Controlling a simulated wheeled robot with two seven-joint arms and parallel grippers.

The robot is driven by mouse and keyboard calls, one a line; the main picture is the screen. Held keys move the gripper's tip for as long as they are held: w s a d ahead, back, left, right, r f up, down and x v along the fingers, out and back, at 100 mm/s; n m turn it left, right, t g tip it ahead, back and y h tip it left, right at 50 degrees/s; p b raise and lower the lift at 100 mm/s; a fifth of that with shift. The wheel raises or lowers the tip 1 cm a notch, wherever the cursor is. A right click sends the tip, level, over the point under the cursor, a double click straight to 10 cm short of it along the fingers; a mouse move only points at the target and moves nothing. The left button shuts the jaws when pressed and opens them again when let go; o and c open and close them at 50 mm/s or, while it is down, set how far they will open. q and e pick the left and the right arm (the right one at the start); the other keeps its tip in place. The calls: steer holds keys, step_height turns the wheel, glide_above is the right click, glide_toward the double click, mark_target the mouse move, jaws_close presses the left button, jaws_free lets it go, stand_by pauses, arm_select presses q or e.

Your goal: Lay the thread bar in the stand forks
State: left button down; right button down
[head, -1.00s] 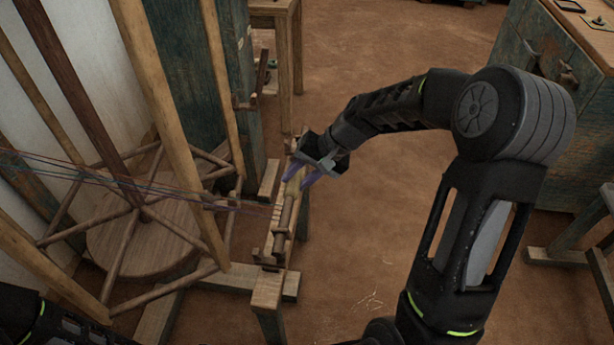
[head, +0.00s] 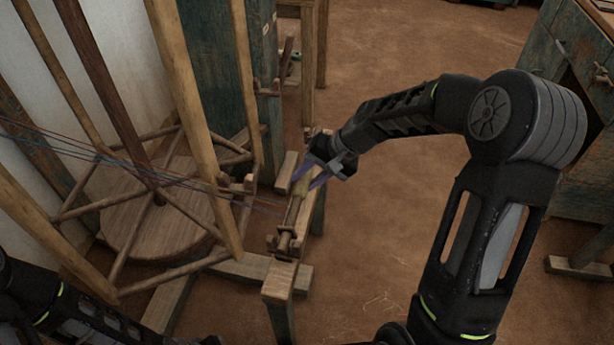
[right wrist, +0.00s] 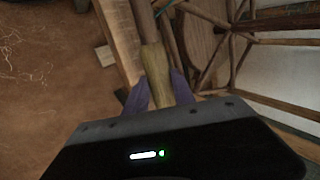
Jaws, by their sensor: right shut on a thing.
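The thread bar (head: 293,213) is a slim brown wooden rod with a paler, thicker part near my gripper. My right gripper (head: 309,177) is shut on this pale part; the right wrist view shows the bar (right wrist: 156,62) between its purple fingers (right wrist: 161,92). The bar runs lengthwise along the wooden stand (head: 278,281), over its top. Small wooden fork pieces show at the stand's near end (head: 285,242). I cannot tell whether the bar rests in them or hangs just above. The far end is hidden by my gripper. My left gripper is out of view.
Thin dark threads (head: 110,158) stretch from the left toward the bar. A large wooden reel frame (head: 190,90) with a round base (head: 135,232) stands close left of the stand. The brown floor right of the stand is open. A green cabinet (head: 580,130) is at right.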

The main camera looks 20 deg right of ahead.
steer(key=shift+f, duration=0.15)
steer(key=c, duration=1)
jaws_free()
steer(key=shift+o, duration=0.2)
steer(key=p+v, duration=0.1)
steer(key=v, duration=0.6)
steer(key=shift+r+p, duration=0.3)
steer(key=shift+r, duration=0.05)
steer(key=shift+s+d, duration=0.15)
steer(key=shift+d, duration=0.05)
